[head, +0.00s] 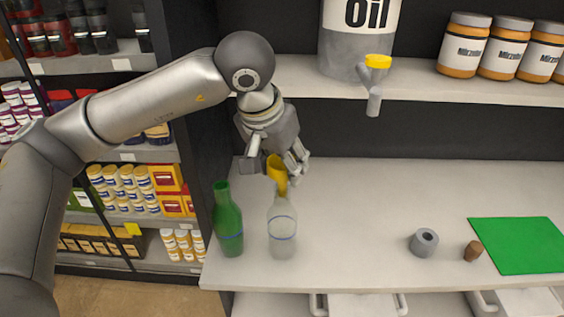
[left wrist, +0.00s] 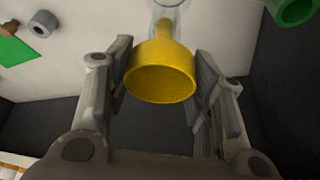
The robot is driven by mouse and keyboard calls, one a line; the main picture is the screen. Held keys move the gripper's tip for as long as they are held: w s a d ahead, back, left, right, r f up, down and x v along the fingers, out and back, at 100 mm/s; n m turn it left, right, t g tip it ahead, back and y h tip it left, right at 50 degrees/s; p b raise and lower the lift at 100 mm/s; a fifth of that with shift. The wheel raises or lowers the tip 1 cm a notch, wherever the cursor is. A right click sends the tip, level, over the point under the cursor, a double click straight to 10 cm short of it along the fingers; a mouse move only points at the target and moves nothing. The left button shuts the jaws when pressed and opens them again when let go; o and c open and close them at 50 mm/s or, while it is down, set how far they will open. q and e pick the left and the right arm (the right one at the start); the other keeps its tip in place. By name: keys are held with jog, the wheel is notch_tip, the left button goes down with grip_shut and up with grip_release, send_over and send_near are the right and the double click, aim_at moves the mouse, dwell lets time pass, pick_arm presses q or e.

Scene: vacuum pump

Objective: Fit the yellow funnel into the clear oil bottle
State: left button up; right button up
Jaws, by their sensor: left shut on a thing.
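The yellow funnel (head: 277,171) is held by my left gripper (head: 276,164), which is shut on it. In the left wrist view the funnel (left wrist: 160,72) sits between the two fingers, its wide mouth facing the camera and its spout pointing away. The clear oil bottle (head: 282,232), with a blue ring, stands upright on the white counter. The funnel's lower end is at the bottle's neck; I cannot tell how far the spout is inside. The bottle's clear glass (left wrist: 170,6) shows at the top of the left wrist view. My right gripper is not in view.
A green bottle (head: 228,225) stands just left of the clear bottle. A grey ring (head: 424,242), a brown cork (head: 473,251) and a green mat (head: 520,245) lie to the right. A grey yellow-topped part (head: 375,80) hangs at the shelf edge above. The middle counter is clear.

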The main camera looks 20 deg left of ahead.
pick_arm(q)
jog(key=shift+f+b, duration=1)
jog(key=o, duration=1)
jog(key=v, duration=1.2)
jog(key=shift+a, duration=0.1)
